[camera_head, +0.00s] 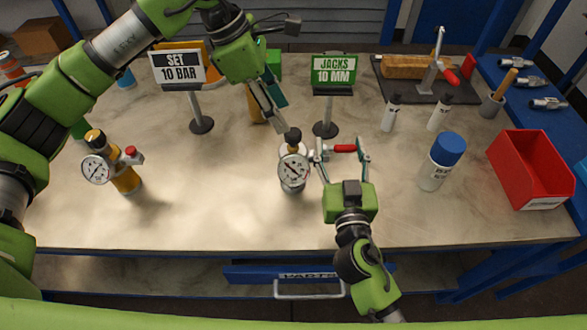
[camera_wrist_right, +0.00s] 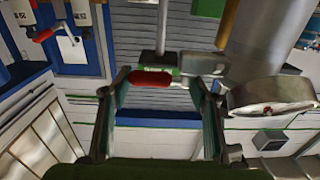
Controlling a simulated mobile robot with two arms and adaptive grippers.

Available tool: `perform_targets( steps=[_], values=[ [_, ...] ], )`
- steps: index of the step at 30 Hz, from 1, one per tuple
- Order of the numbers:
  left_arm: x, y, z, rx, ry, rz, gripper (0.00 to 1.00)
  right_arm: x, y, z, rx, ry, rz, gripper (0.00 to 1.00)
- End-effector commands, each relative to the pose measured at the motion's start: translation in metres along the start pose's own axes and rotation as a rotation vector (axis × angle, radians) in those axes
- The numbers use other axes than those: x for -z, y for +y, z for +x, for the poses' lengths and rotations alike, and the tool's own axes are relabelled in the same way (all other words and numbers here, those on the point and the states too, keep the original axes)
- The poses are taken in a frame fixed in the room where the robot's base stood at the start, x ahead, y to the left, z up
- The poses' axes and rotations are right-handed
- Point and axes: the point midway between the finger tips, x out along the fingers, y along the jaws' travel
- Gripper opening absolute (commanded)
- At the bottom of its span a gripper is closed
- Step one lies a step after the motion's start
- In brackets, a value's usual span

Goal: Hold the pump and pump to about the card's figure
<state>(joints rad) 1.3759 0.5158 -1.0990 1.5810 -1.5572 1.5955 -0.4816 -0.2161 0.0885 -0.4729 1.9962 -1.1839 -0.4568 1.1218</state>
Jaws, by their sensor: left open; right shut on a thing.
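The pump (camera_head: 292,184) stands near the middle of the bench, a pale body with a dark top and a round white gauge (camera_head: 293,169) on its front. The gauge figure is too small to read. Its red handle (camera_head: 345,148) sticks out to the right. My left gripper (camera_head: 272,104) is open and empty, pointing down just behind and left of the pump's top. The card (camera_head: 178,67) on a stand reads "SET 10 BAR".
A second yellow-bodied gauge unit (camera_head: 126,179) with a red knob stands at left. A green "JACKS 10 MM" sign (camera_head: 333,70) stands behind the pump. At right are a blue-capped bottle (camera_head: 436,170), white bottles (camera_head: 391,113) and a red bin (camera_head: 535,172).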

Motion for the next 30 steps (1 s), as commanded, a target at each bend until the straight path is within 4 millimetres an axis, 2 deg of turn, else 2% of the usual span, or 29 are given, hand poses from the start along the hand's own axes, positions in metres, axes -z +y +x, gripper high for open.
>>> perform_targets(
  steps=[11, 14, 24, 30],
  values=[
    [0.0, 0.0, -0.007, -0.001, 0.0, 0.0, 0.42, 0.001, 0.0, 0.0, 0.0, 0.001, 0.001, 0.19],
    [0.0, 0.001, -0.02, -0.003, 0.001, 0.0, 0.42, 0.001, 0.0, 0.0, 0.0, 0.001, 0.001, 0.19],
    [0.0, 0.001, -0.09, -0.003, -0.001, -0.001, 0.42, 0.0, 0.0, 0.0, 0.0, 0.001, 0.0, 0.19],
    [0.0, 0.001, -0.116, -0.001, 0.0, 0.0, 0.42, 0.0, 0.0, 0.0, 0.0, 0.001, 0.0, 0.19]
  ],
)
